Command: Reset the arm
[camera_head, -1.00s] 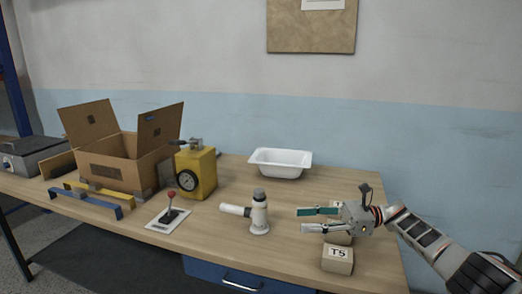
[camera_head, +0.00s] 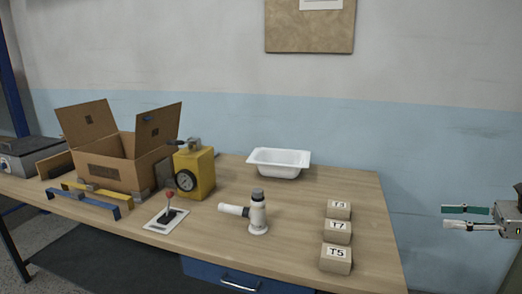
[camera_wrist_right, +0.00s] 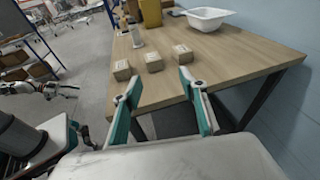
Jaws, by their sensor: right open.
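My right gripper (camera_head: 446,216) is open and empty at the far right of the head view, beyond the table's right edge. Its two fingers point left, with a clear gap between them. The right wrist view shows its parted fingers (camera_wrist_right: 160,78) with nothing between them. Three tan blocks stand in a row near the table's right side: T3 (camera_head: 339,210), T7 (camera_head: 337,232) and T5 (camera_head: 336,259). The gripper is well apart from them. In the right wrist view, what looks like my left gripper (camera_wrist_right: 68,91) is small at the left; its jaws are unclear.
The wooden table (camera_head: 300,215) holds a white tub (camera_head: 278,163), a white pipe piece (camera_head: 257,212), a joystick (camera_head: 170,212), a yellow gauge box (camera_head: 195,174), an open cardboard box (camera_head: 115,171) and blue and yellow handles. A wall stands behind. The space right of the table is free.

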